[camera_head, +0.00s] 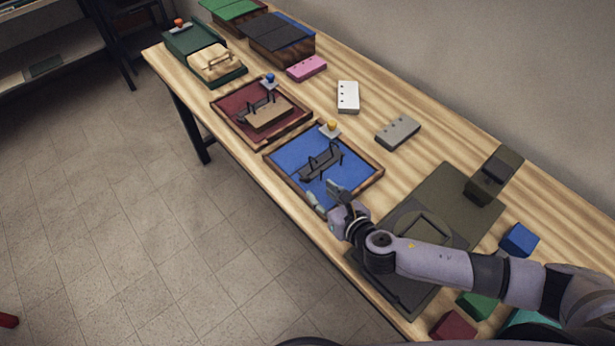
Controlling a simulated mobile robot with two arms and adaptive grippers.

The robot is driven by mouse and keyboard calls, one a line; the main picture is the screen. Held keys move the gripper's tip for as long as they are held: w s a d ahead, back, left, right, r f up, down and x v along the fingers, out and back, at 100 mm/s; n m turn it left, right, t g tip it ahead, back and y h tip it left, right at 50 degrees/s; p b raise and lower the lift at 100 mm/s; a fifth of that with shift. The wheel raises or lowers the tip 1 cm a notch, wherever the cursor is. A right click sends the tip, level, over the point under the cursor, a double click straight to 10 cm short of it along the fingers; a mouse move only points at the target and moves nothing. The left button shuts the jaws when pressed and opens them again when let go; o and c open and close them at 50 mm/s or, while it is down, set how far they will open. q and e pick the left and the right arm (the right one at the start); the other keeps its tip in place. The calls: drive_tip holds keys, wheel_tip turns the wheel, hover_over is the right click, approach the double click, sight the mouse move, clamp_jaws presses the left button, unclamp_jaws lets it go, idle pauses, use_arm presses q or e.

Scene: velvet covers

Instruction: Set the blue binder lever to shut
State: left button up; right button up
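The blue binder (284,158) lies open on the table, a blue panel in a wooden frame. Black ring hardware (320,163) stands in its middle. A small lever with a yellow knob (332,125) sits on a pale plate at its far edge. My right gripper (326,195) is over the binder's near right edge, its fingers apart with nothing visible between them. It is clear of the yellow knob and just to the near side of the black hardware; I cannot tell whether it touches the binder. My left gripper is not in view.
A red binder (228,105) with a blue knob (270,78) lies to the left, a green one (190,40) beyond it. White (348,97), grey (398,132) and pink (307,68) blocks lie behind. A dark mat (452,195) and blue block (519,240) are at right.

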sight(309, 181)
drive_tip(key=x, duration=0.8)
drive_tip(key=shift+w+a+f, duration=0.15)
drive_tip(key=shift+w, duration=0.15)
drive_tip(key=shift+c, duration=0.2)
clamp_jaws()
